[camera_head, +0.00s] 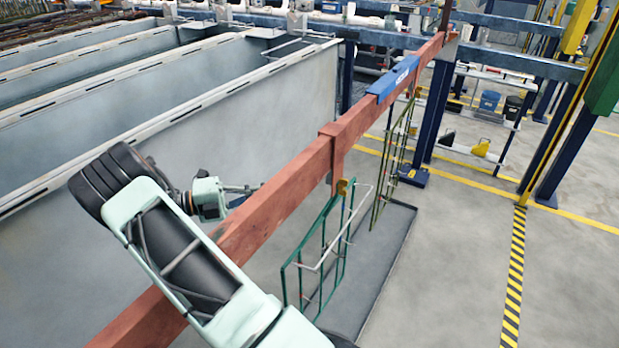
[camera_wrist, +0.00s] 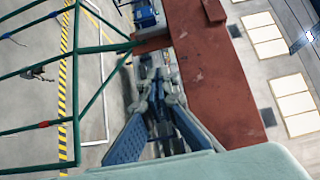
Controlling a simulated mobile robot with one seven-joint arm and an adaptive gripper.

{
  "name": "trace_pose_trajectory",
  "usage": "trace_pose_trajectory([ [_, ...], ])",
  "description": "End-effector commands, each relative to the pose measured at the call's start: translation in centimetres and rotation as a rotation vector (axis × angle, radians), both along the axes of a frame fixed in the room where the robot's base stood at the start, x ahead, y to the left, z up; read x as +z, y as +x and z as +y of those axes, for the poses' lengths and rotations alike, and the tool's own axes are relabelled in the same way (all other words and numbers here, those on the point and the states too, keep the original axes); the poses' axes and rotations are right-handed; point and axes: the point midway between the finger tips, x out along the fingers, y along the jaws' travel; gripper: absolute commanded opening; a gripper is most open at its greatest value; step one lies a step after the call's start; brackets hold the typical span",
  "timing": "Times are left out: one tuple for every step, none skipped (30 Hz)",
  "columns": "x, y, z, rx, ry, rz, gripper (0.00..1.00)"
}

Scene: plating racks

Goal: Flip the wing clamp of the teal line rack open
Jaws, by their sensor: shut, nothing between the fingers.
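The teal line rack (camera_head: 286,275) is a thin green wire frame hanging below a red-brown beam (camera_head: 270,200). It also shows in the wrist view (camera_wrist: 76,90) on the left. A small yellow wing clamp (camera_head: 342,187) sits at the rack's top, by the hanger under the beam; its exact position is too small to tell. I cannot make it out in the wrist view. My gripper (camera_head: 250,188) is on the tank side of the beam, left of the clamp and apart from it. In the wrist view my gripper (camera_wrist: 160,78) is shut and empty, beside the beam.
Open grey tanks (camera_head: 240,100) fill the left. A second wire rack (camera_head: 393,150) hangs farther along the beam, near a blue block (camera_head: 393,80). A dark tray (camera_head: 385,260) lies on the floor below.

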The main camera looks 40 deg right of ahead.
Motion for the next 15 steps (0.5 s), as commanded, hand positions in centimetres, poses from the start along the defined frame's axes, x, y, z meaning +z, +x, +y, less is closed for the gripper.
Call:
trace_pose_trajectory([
  [0.1,-0.1,-0.2,-0.001,0.000,0.000,0.00],
  [0.1,-0.3,-0.4,-0.001,0.000,0.000,0.00],
  [0.1,-0.5,-0.8,-0.002,0.000,0.001,0.00],
  [0.2,-0.7,-1.1,-0.003,0.000,0.001,0.00],
  [0.2,-0.9,-1.5,-0.003,-0.001,0.002,0.00],
  [0.2,-1.2,-2.1,-0.003,0.000,0.001,0.00],
  [0.3,-1.5,-2.6,-0.003,-0.001,0.002,0.00],
  [0.3,-1.8,-3.1,-0.003,-0.002,0.001,0.00],
  [0.3,-2.2,-3.9,-0.004,-0.001,0.002,0.00],
  [0.3,-2.6,-4.4,-0.004,-0.001,0.002,0.00],
  [0.3,-2.9,-5.0,-0.004,0.000,0.001,0.00],
  [0.3,-3.3,-5.8,-0.004,-0.002,0.001,0.00],
  [0.3,-3.6,-6.4,-0.004,-0.001,0.000,0.00],
  [0.3,-4.0,-7.0,-0.004,-0.001,0.000,0.00],
  [0.3,-4.3,-7.7,-0.003,-0.001,0.000,0.00],
])
